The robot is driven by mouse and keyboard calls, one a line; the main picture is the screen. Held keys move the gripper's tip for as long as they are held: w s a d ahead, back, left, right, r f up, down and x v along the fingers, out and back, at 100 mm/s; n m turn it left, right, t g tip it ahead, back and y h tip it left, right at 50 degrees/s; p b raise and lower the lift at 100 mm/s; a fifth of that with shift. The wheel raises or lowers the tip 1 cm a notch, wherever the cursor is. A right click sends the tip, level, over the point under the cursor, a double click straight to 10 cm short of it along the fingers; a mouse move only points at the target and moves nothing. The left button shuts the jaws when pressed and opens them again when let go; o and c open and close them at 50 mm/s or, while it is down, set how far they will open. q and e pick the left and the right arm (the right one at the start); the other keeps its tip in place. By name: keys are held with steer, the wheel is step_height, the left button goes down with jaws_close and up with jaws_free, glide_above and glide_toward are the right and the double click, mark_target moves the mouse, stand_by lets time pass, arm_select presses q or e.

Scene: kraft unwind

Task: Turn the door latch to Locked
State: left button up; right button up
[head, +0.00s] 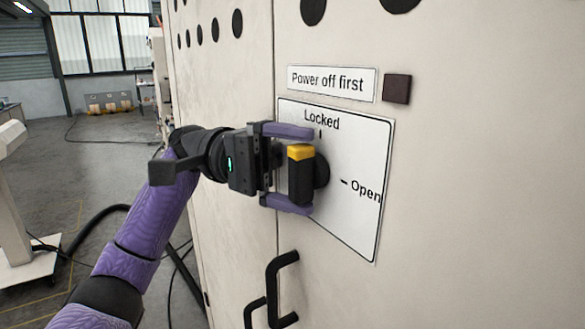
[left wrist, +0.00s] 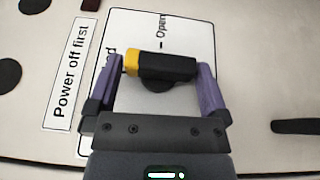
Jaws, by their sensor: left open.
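The door latch (head: 301,182) is a black bar with a yellow end, on a round black hub on a white label plate (head: 350,215). It stands about upright, yellow end up toward the "Locked" mark; the "Open" mark is to its right. My left gripper (head: 306,171) is open around the latch, one purple finger above the yellow end and one below the black end. In the left wrist view the latch (left wrist: 168,67) lies between the fingertips of my gripper (left wrist: 160,82), yellow end left; small gaps seem to show at both ends. My right gripper is out of view.
The latch is on a pale cabinet door. Above it are a "Power off first" label (head: 332,82) and a dark square block (head: 397,89). Black door handles (head: 282,290) stick out below. Open floor lies to the left.

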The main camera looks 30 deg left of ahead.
arm_select(q)
steer(key=s+a+b, duration=0.2)
steer(key=s+b, duration=0.3)
steer(key=shift+s+a, duration=0.15)
steer(key=shift+s, duration=0.15)
stand_by(0.5)
